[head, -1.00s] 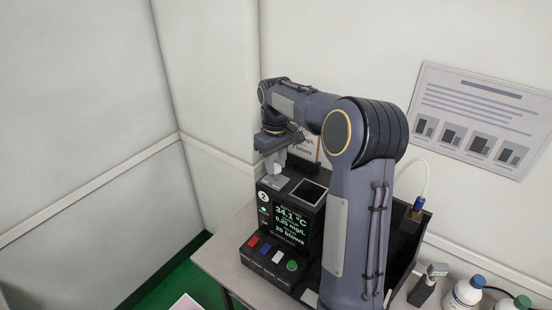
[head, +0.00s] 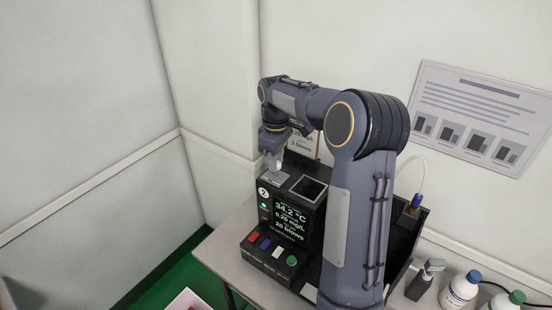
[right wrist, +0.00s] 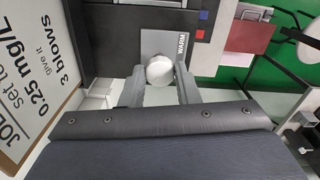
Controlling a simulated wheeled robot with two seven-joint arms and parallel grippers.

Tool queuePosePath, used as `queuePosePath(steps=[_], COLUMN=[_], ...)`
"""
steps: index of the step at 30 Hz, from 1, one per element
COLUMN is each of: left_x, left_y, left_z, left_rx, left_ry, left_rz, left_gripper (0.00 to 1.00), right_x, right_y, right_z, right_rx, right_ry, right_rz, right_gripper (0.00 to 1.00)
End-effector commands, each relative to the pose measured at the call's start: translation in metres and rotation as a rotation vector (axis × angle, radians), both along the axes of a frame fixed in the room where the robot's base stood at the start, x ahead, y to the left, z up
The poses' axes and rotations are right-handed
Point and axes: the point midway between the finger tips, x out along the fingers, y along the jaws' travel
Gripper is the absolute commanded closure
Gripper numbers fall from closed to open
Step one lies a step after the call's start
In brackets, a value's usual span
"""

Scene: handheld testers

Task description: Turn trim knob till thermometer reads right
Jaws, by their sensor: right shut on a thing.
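A round white trim knob (right wrist: 160,70) sits on a grey plate (right wrist: 165,42) marked "WARM" in the right wrist view. My right gripper (head: 273,164) is over the top left of the black tester (head: 262,229), and its two fingers are shut on the knob from either side. The tester's lit screen (head: 291,217) reads 34.2 °C, with 0.25 mg/L and a line of blows below it. In the head view the knob is mostly hidden by the fingers. My left gripper is in neither view.
A square open well (head: 308,189) is beside the knob on the tester's top. Coloured buttons (head: 265,244) line its front. A sign (right wrist: 35,70) stands behind the tester. White bottles (head: 459,291) and a small handheld device (head: 426,279) are at the right.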

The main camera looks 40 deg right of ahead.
Motion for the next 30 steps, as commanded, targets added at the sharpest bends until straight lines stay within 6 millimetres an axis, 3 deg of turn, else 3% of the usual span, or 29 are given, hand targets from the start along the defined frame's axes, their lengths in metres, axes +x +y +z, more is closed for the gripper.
queuePosePath(steps=[5, 6, 11, 21, 30], left_x=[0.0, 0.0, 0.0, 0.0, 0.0], left_y=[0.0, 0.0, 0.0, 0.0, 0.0], left_z=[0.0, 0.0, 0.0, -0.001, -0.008], left_rx=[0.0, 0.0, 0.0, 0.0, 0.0], left_ry=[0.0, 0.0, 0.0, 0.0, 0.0], left_rz=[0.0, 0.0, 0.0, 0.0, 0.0], left_gripper=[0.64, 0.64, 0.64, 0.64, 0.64], right_x=[0.001, 0.001, 0.001, 0.001, 0.001], right_y=[0.0, 0.0, 0.0, 0.0, 0.0], right_z=[0.001, 0.001, 0.001, 0.005, 0.053], right_rx=[-0.001, -0.001, -0.001, -0.001, -0.001], right_ry=[-0.006, -0.006, -0.004, -0.004, -0.007], right_rz=[-0.001, -0.001, -0.001, -0.002, -0.002], right_gripper=[0.94, 0.69, 0.5, 0.5, 0.5])
